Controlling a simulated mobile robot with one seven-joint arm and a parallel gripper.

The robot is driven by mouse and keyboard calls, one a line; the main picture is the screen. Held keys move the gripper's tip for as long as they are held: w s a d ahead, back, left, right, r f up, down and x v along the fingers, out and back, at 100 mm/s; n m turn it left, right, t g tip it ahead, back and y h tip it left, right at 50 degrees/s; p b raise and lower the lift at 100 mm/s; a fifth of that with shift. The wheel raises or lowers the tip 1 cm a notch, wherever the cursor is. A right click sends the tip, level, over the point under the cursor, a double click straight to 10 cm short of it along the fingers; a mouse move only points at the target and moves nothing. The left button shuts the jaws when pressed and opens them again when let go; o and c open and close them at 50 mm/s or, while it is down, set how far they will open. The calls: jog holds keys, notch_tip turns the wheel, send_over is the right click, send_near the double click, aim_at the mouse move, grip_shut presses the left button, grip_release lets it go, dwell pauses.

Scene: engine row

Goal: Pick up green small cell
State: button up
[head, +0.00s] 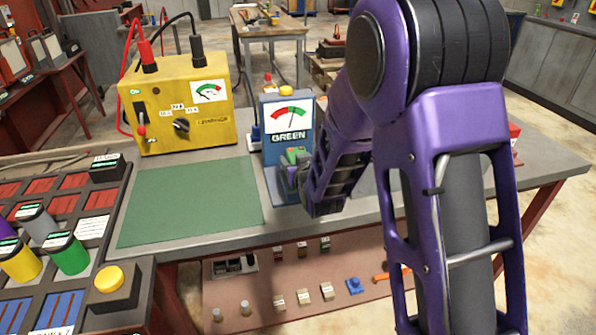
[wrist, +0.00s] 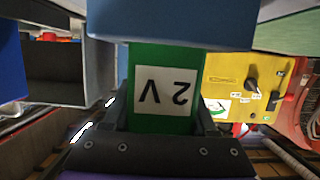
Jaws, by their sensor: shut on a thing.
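The green small cell shows its green top (head: 295,155) at the front foot of the blue tester marked GREEN (head: 270,150). In the wrist view the cell (wrist: 165,92) fills the middle, with a white label reading 2V upside down. My gripper (head: 292,176) is shut on it, with dark fingers on both sides. A blue body (wrist: 170,22) covers the cell's far end in the wrist view. I cannot tell whether the cell touches the tester or sits in it. My purple arm hides the area to the right of the tester.
A yellow meter box (head: 182,105) with red and black leads stands left of the tester. A green mat (head: 190,200) lies clear in front of it. A rack (head: 75,205) at left holds several cells, including a larger green one (head: 68,253). A lower shelf (head: 290,285) carries small parts.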

grip_shut()
